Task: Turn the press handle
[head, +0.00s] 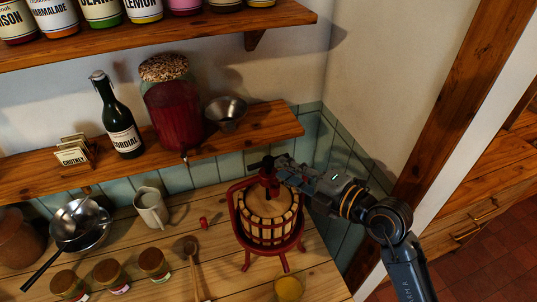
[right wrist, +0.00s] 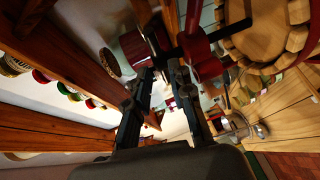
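The fruit press (head: 267,215) stands on the wooden counter, with a red frame and a slatted wooden basket. Its dark handle bar (head: 259,164) sits on the red hub (head: 269,180) at the top. My right gripper (head: 279,164) reaches in from the right, level with the handle. In the right wrist view, its two black fingers (right wrist: 164,76) are apart, with a gap between them. The handle bar (right wrist: 222,34) and red hub (right wrist: 197,50) lie just past the fingertips; I cannot tell whether they touch. My left gripper is not in view.
A low shelf (head: 270,122) behind the press holds a bottle (head: 120,120), a red jar (head: 174,113) and a metal funnel (head: 226,112).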

